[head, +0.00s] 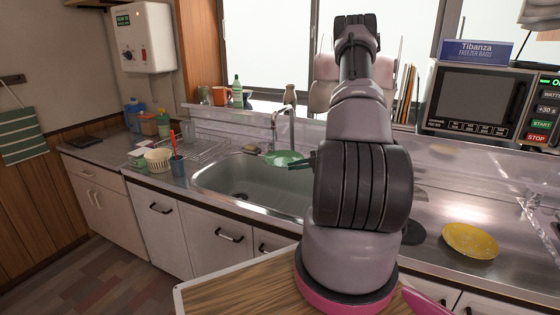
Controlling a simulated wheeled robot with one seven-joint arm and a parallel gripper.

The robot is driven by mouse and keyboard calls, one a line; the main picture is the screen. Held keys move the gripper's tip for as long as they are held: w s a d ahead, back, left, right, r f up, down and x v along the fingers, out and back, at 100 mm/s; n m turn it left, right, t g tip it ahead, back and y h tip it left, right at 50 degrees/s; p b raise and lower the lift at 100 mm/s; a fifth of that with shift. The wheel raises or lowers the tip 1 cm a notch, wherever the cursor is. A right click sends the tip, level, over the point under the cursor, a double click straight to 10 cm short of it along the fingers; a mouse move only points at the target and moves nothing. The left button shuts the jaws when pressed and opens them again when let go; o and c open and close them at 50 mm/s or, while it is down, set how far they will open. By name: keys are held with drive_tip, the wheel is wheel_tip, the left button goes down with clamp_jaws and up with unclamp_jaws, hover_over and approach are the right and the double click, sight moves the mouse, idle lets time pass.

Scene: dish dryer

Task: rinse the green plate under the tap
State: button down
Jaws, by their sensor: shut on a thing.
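The green plate (283,158) is held above the sink (215,183), just below the tap (277,125). Its face looks close to level. My gripper (303,161) is shut on the plate's right edge. My arm hides part of the gripper and the right part of the sink. I cannot tell whether water is running from the tap.
A yellow plate (470,241) lies on the counter at the right, below a microwave (475,100). Left of the sink are a dish rack (200,150), a white basket (158,160) and a blue cup (177,166).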

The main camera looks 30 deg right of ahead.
drive_tip(key=shift+s+a, duration=0.3)
drive_tip(key=shift+s, duration=0.65)
drive_tip(key=shift+s+a, duration=0.25)
drive_tip(key=shift+s, duration=0.7)
drive_tip(key=shift+s+a, duration=0.3)
drive_tip(key=shift+s, duration=0.65)
drive_tip(key=s+a+r, duration=0.1)
drive_tip(key=s+r, duration=0.3)
drive_tip(key=shift+s+a, duration=0.25)
drive_tip(key=shift+s, duration=0.15)
